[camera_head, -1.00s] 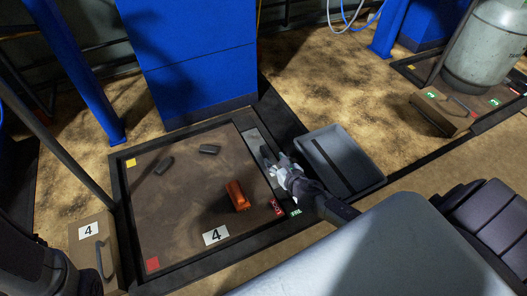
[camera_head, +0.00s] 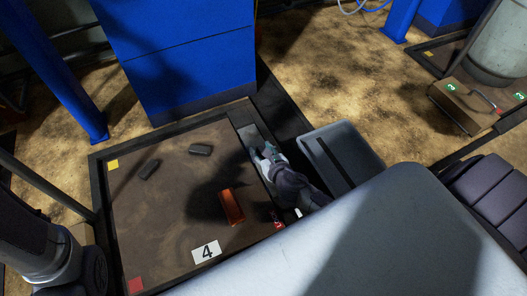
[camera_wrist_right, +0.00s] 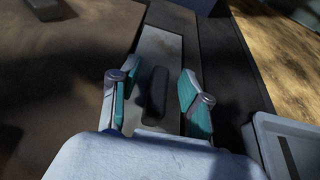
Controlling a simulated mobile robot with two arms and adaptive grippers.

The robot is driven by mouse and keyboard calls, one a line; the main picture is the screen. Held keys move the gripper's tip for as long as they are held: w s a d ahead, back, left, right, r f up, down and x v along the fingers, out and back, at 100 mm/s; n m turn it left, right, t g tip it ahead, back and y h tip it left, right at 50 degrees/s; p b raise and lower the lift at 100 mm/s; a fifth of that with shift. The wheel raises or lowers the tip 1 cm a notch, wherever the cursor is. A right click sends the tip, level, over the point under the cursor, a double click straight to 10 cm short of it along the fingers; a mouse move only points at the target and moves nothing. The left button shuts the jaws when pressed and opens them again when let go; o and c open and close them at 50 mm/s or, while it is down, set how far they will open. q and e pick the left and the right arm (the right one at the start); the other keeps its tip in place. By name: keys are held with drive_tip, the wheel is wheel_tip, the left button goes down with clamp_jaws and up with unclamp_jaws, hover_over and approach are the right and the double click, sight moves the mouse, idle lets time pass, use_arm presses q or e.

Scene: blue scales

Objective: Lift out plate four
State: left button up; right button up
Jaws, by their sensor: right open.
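A brown square plate (camera_head: 165,215) with a white label "4" (camera_head: 206,251) lies in a dark floor frame in the head view. It has a yellow corner mark, a red corner mark and two dark grips near its far side. My right gripper (camera_head: 268,152) is over the grey strip along the plate's right edge. In the right wrist view my right gripper (camera_wrist_right: 155,88) is open, its teal-padded fingers on either side of a dark handle (camera_wrist_right: 155,95) on the grey strip (camera_wrist_right: 160,50). I cannot tell whether they touch it. My left gripper does not show; only my left arm does.
An orange block (camera_head: 231,207) rests on the plate. A grey tray (camera_head: 343,150) stands right of the strip. A blue column (camera_head: 180,60) rises behind the plate. A brown case marked "3" (camera_head: 465,105) lies at the right.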

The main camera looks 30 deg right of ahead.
drive_tip(key=shift+r, duration=0.1)
clamp_jaws()
idle(0.3)
